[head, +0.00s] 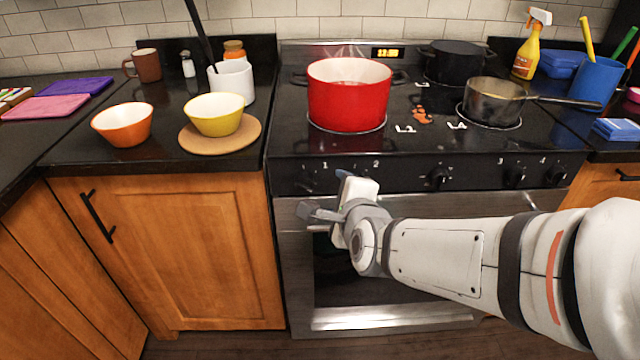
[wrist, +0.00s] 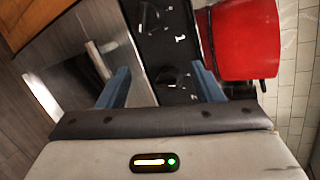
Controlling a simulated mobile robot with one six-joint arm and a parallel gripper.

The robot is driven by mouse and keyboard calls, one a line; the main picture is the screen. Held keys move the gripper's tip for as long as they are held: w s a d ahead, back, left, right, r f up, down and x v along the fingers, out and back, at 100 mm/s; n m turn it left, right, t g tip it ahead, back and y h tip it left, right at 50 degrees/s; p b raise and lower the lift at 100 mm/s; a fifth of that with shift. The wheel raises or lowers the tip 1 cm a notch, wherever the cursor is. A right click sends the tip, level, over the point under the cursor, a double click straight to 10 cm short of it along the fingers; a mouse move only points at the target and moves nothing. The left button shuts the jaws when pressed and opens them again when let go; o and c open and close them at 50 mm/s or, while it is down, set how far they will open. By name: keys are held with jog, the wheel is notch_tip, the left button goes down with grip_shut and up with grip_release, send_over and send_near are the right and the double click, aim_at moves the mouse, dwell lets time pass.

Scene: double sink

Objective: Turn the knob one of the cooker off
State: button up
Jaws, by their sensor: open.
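The cooker (head: 480,150) stands in the middle, with numbered knobs along its front panel. Knob one (head: 308,180) is a black knob at the left end, left of the printed 1. It also shows at the top of the wrist view (wrist: 150,17), beyond the fingertips. My gripper (head: 322,193) is open and empty in front of the panel's left part. In the wrist view its two blue-grey fingers (wrist: 160,67) are spread, and knob two (wrist: 172,77) shows between them. Knob two is largely hidden behind my gripper in the head view. I cannot tell whether a finger touches a knob.
A red pot (head: 348,100) with steam stands on the front left burner. A saucepan (head: 492,103) and a black pot (head: 455,62) stand on the right burners. The oven door (head: 330,318) is below the panel. Bowls (head: 122,125) stand on the left counter.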

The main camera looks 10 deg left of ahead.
aim_at(305, 189)
jog(key=s+a+f+m+t+b, duration=0.2)
jog(key=a+f+m+t+b, duration=0.4)
jog(key=m, duration=0.4)
jog(key=shift+m+g, duration=0.3)
jog(key=shift+g, duration=0.3)
jog(key=x, duration=0.5)
jog(key=r+b+x, duration=0.1)
jog(key=x, duration=0.1)
jog(key=shift+w+d, duration=0.2)
jog(key=shift+w, duration=0.25)
jog(key=shift+c, duration=0.4)
